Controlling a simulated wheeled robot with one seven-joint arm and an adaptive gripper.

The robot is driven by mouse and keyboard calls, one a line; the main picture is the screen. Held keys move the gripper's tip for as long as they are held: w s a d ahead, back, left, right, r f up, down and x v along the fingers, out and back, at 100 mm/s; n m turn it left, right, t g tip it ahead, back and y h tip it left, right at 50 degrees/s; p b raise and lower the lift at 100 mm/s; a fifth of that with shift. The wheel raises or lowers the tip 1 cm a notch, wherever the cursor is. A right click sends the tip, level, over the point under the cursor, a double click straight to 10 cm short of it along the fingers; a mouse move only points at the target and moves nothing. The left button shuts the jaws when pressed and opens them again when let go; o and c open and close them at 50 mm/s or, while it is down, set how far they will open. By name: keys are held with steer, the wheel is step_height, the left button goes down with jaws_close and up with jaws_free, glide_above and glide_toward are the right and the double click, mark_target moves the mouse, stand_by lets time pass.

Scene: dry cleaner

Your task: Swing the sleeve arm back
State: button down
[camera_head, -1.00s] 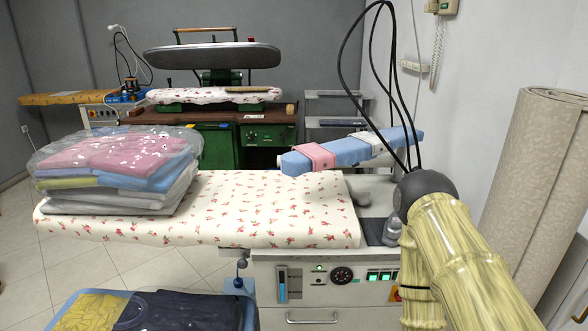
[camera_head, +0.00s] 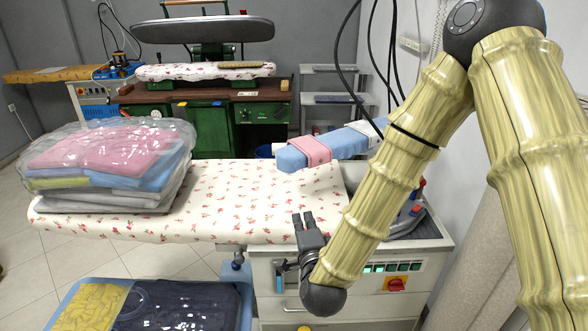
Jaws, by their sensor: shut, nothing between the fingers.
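The sleeve arm (camera_head: 345,143) is a narrow padded board in light blue. It has a pink band (camera_head: 310,149) near its left end and a white band further right. It stands above the right part of the flowered ironing board (camera_head: 240,200), pointing left and toward me; its right end is hidden behind my arm. My gripper (camera_head: 303,222) is dark, shut and empty. In the picture it lies over the board's front edge, below and apart from the sleeve arm's left end.
A plastic-wrapped stack of folded clothes (camera_head: 110,165) sits on the board's left end. A blue crate with clothes (camera_head: 235,292) is at the lower left. The control cabinet (camera_head: 375,255) stands under the board. Black cables (camera_head: 340,75) hang behind my arm.

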step_height(320, 180, up, 4)
steer(key=m+t, duration=0.1)
steer(key=p, duration=0.4)
glide_toward(293, 169)
steer(key=w, duration=0.5)
steer(key=shift+w+a, duration=0.3)
steer(key=shift+a, duration=0.1)
steer(key=shift+w+p, duration=0.35)
steer(key=shift+w, duration=0.35)
steer(key=shift+f, duration=0.1)
